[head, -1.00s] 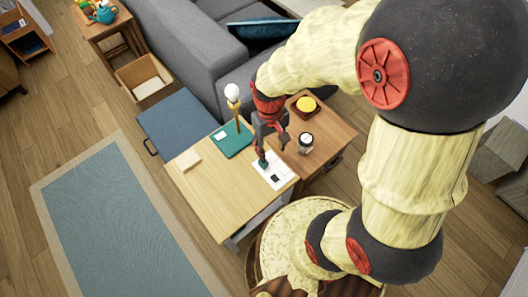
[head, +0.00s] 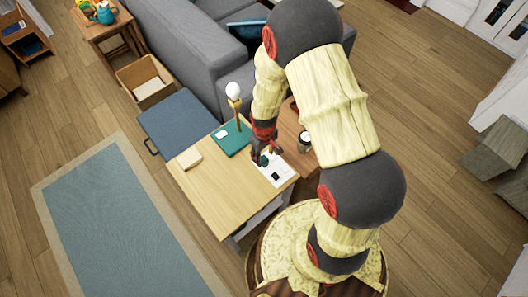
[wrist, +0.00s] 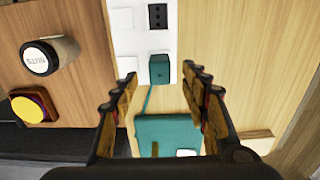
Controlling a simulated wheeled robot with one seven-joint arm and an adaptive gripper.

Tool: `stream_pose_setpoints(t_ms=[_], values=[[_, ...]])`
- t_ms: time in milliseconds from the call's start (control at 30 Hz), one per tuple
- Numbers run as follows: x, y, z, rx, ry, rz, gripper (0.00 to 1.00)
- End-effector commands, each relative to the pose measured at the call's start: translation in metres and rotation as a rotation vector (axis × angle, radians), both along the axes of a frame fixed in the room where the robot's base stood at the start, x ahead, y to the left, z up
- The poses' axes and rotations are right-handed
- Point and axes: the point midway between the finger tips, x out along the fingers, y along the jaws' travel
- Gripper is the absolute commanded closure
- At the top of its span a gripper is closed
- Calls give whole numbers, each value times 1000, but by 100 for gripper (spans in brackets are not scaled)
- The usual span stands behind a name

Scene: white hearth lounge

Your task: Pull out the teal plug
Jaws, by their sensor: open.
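The teal plug (wrist: 160,68) sits at the white socket strip (wrist: 128,20) in the wrist view, and a thin teal cable runs from it to a flat teal box (wrist: 185,130). In the head view the plug (head: 264,160) shows at the far end of the strip (head: 284,178), on the wooden table. My gripper (wrist: 161,74) is open and empty, with one finger on each side of the plug in the picture. Gaps show between fingers and plug. The remaining height above the plug is hard to judge. In the head view my gripper (head: 265,150) is close over the plug.
A labelled cup (wrist: 45,62) and a yellow button on a red base (wrist: 32,107) stand to one side. A lamp with a round bulb (head: 234,92) rises near the teal box.

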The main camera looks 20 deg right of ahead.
Motion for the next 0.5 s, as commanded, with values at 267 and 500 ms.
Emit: stream_pose_setpoints(t_ms=[267,500], values=[[0,0,-35,0,0,-1,55],[0,0,-40,0,0,-1,55]])
